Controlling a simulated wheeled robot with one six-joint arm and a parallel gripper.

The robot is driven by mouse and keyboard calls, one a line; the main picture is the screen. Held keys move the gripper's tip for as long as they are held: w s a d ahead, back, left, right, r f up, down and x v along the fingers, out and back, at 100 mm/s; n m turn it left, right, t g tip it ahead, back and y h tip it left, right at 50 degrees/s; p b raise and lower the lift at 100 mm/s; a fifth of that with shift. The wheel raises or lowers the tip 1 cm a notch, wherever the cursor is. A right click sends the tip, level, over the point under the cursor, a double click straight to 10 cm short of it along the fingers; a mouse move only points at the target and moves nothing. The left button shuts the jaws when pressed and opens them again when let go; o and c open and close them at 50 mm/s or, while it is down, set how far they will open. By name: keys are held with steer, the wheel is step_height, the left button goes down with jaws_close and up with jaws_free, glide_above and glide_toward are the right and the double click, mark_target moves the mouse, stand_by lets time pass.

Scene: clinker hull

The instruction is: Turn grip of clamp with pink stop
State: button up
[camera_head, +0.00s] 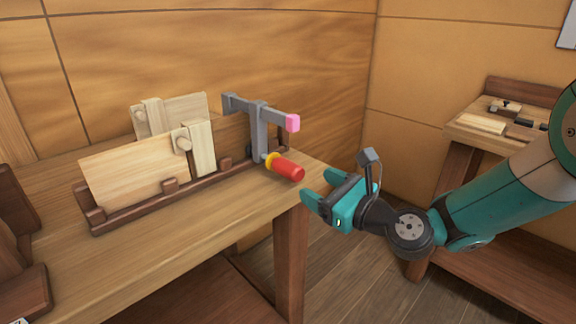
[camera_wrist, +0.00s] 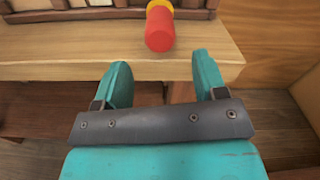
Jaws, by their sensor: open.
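The grey clamp (camera_head: 258,130) stands at the right end of the wooden rack on the bench, with a pink stop (camera_head: 293,123) at the end of its bar. Its red grip (camera_head: 287,169) with a yellow collar sticks out toward the bench's right front corner. My gripper (camera_head: 313,187) is open and empty just right of the red grip, apart from it. In the wrist view the red grip (camera_wrist: 160,32) lies ahead of the fingers, roughly midway between them, and my gripper (camera_wrist: 160,75) shows both teal fingertips spread. The clamp body is out of the wrist view.
The rack (camera_head: 150,205) holds pale boards (camera_head: 130,176) with wooden clips (camera_head: 201,150), left of the clamp. The bench top (camera_head: 225,205) is bare in front of the rack. A second bench (camera_head: 465,128) with small parts stands at the right, behind my arm.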

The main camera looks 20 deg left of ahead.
mark_target(288, 169)
steer(key=p+x, duration=0.1)
steer(key=x, duration=0.8)
steer(key=shift+w+a, duration=0.15)
steer(key=shift+a, duration=0.1)
steer(key=c, duration=0.9)
